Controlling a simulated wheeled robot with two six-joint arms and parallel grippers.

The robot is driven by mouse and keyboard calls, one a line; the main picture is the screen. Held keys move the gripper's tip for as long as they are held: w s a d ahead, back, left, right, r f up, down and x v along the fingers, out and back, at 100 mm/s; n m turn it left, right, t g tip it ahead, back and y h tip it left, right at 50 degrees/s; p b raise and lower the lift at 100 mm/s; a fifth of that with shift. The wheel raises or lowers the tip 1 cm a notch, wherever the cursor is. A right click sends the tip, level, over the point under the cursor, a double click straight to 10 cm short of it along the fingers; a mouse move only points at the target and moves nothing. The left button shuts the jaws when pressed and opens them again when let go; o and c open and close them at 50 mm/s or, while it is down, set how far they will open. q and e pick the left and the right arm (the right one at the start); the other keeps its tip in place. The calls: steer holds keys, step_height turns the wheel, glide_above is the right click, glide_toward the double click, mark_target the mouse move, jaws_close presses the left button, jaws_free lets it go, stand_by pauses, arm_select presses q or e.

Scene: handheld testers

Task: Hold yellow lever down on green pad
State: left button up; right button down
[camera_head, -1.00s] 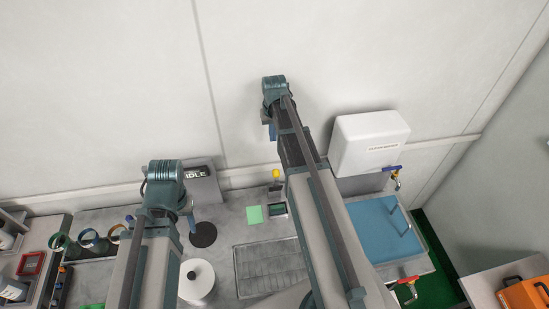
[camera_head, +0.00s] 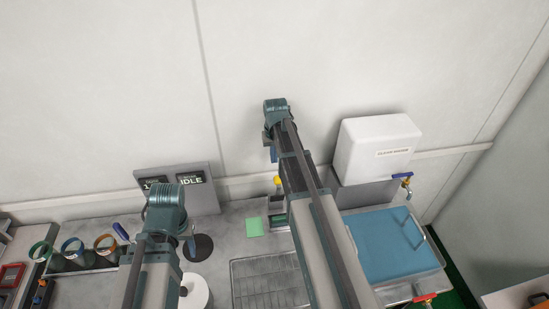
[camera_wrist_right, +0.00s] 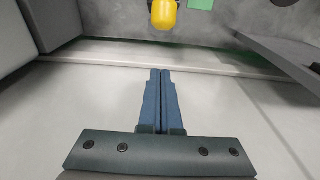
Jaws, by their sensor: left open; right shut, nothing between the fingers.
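The yellow lever (camera_head: 277,180) stands up at the back of a small grey tester (camera_head: 276,202), partly hidden by my right arm. Its rounded yellow top (camera_wrist_right: 164,14) shows at the upper edge of the right wrist view. The flat green pad (camera_head: 254,227) lies on the bench just left of the tester. My right gripper (camera_head: 273,155) is shut and empty; in the head view it appears just above the lever. Its blue fingertips (camera_wrist_right: 161,72) are together, with a gap to the lever. My left gripper (camera_head: 191,240) is open, over the bench near a dark round disc, mostly hidden by its arm.
A display panel reading IDLE (camera_head: 190,179) stands against the wall. A white roll (camera_head: 195,292), a wire rack (camera_head: 268,283) and coloured rings (camera_head: 72,247) are on the bench. A blue basin (camera_head: 385,245) and white tank (camera_head: 377,148) are at right.

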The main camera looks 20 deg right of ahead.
arm_select(q)
steer(key=shift+f, duration=0.75)
arm_select(e)
steer(key=s, duration=0.1)
steer(key=s+f, duration=0.1)
steer(key=s+a, duration=0.1)
steer(key=shift+s+f, duration=0.25)
steer(key=shift+s, duration=0.1)
